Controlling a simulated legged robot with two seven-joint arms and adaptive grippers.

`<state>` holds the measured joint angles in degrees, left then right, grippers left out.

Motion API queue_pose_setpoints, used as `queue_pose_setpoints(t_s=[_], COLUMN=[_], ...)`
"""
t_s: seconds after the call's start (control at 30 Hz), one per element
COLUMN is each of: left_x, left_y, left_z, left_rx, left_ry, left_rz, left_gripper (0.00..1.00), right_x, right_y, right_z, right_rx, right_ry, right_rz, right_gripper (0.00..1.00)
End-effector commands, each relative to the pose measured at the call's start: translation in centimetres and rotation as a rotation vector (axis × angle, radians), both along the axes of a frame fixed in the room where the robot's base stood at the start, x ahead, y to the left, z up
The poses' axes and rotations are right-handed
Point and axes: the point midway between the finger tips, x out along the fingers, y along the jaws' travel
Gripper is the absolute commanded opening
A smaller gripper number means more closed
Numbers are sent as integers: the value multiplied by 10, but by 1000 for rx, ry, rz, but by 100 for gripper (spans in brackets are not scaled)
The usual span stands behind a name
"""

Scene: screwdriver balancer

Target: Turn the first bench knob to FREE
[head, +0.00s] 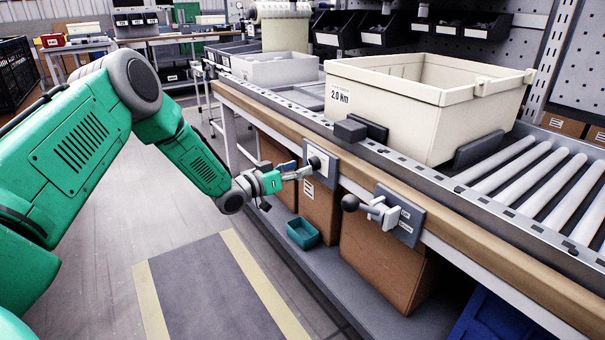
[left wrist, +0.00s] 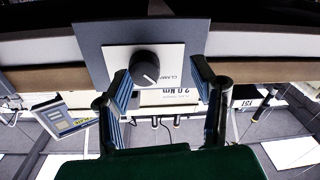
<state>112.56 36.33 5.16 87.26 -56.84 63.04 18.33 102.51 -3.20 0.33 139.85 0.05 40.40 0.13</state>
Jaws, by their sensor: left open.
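The first bench knob (head: 315,163) is a small dark round knob on a pale plate with a grey backing (head: 322,168), on the bench's front edge. No FREE mark is legible. My left gripper (head: 299,173) is at the knob. In the left wrist view its open fingers (left wrist: 162,84) stand either side of the knob, which lies nearer the left finger. I cannot tell whether they touch. My right gripper is not in view.
A cream bin (head: 400,105) marked 2.0 Nm stands on the bench above. Cardboard boxes (head: 370,250) and a teal tray (head: 303,233) are on the lower shelf.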

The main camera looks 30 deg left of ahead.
Motion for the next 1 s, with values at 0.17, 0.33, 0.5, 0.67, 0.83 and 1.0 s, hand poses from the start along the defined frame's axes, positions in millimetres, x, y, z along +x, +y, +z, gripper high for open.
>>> queue_pose_setpoints(t_s=[0.17, 0.33, 0.5, 0.67, 0.83, 1.0], left_x=[13, 15, 15, 14, 14, 14], left_y=[-12, -9, -4, -4, -3, -3], left_z=[5, 4, 1, 0, 0, -1], left_rx=[9, 3, -3, -2, 4, 31], left_ry=[-3, -2, -3, 0, 3, -8], left_rz=[-3, -3, -1, 0, 5, 4], left_gripper=[52, 52, 38, 3, 3, 3], right_x=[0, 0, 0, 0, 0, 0], right_y=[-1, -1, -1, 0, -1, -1], right_z=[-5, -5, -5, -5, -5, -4], right_rx=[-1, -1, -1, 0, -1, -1], right_ry=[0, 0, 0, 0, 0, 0], right_rz=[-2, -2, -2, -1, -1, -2], right_gripper=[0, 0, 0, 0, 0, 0])
